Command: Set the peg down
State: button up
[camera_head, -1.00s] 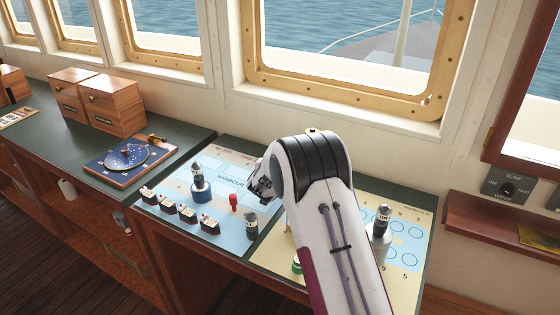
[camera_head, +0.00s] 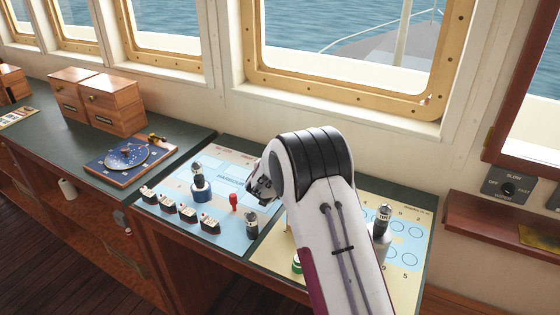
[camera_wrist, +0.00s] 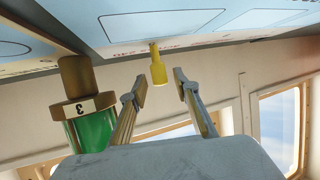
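A small yellow peg (camera_wrist: 158,68) shows in the wrist view, its thin end at the printed chart board (camera_wrist: 150,25). It lies just past the fingertips of my gripper (camera_wrist: 160,82), in line with the gap between them. The two fingers are apart, with clear space between them and the peg. In the head view, my gripper (camera_head: 262,188) is mostly hidden behind my arm, over the blue chart board (camera_head: 215,240). The yellow peg is hidden there. A red peg (camera_head: 233,202) stands upright on that board.
A green cylinder marked 3 (camera_wrist: 90,128) with a brass knob stands close beside my gripper. Several small black-and-white models (camera_head: 188,214), a blue-based piece (camera_head: 201,189) and a dark cylinder (camera_head: 251,227) stand on the board. A silver piece (camera_head: 381,228) stands to the right.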

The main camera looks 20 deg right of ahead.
jog(key=shift+v, duration=3)
jog(key=shift+r, duration=0.15)
jog(key=shift+s+r+y, duration=0.15)
jog(key=shift+r+y, duration=0.15)
jog(key=shift+r, duration=0.35)
jog(key=s+a+r+n+g+y, duration=0.1)
jog(key=s+a+r+n+y, duration=0.15)
jog(key=s+a+r, duration=0.4)
jog(key=s+a+r+n+y, duration=0.1)
jog(key=s+a+r+y, duration=0.25)
jog(key=s+r, duration=0.55)
jog(key=s+d+f+n+g, duration=0.1)
jog(key=s+f+g, duration=0.1)
jog(key=s, duration=1.5)
jog(key=s+d+f+g, duration=0.2)
jog(key=s+g, duration=0.1)
jog(key=s, duration=1.5)
jog(key=shift+f+n+g+h, duration=0.25)
jog(key=shift+n+g+h, duration=0.05)
jog(key=shift+n, duration=0.05)
jog(key=shift+d, duration=0.1)
